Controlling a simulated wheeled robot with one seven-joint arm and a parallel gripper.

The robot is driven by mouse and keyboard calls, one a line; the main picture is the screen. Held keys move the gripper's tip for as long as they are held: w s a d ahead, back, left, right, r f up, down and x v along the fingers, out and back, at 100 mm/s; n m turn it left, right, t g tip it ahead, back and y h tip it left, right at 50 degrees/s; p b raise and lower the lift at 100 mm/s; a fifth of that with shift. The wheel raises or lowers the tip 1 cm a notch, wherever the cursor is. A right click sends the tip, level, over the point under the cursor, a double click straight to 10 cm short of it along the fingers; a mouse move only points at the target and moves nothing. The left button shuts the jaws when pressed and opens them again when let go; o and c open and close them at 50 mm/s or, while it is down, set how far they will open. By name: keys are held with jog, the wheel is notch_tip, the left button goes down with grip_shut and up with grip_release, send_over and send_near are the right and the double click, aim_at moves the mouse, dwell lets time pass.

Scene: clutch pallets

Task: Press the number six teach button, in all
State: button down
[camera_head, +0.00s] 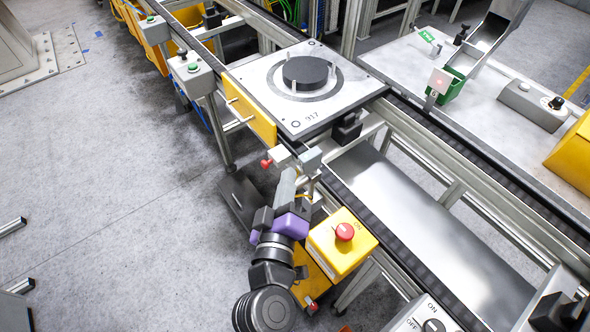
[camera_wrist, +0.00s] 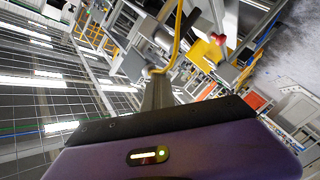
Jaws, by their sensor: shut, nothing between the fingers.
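In the wrist view my closed fingers (camera_wrist: 158,82) point up towards a grey box and a yellow cable (camera_wrist: 177,45). A red knob (camera_wrist: 218,39) on a yellow part is to their right.
A pallet (camera_head: 345,95) marked 917 bears a dark disc (camera_head: 305,71) on the conveyor. A yellow box (camera_head: 330,262) with a red mushroom button (camera_head: 344,232) stands right of my arm. Grey boxes (camera_head: 190,76) with green buttons line the left.

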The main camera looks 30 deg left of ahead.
jog(key=shift+s, duration=0.1)
jog(key=shift+s+a+b, duration=0.3)
jog(key=shift+s+b, duration=0.05)
jog(key=shift+s, duration=0.35)
jog(key=shift+s, duration=0.1)
jog(key=shift+s+a+b, duration=0.3)
jog(key=shift+s, duration=0.45)
jog(key=shift+s+a+b, duration=0.25)
jog(key=shift+s+a, duration=0.1)
jog(key=shift+s, duration=0.4)
jog(key=shift+s+a+b, duration=0.3)
jog(key=shift+s, duration=0.45)
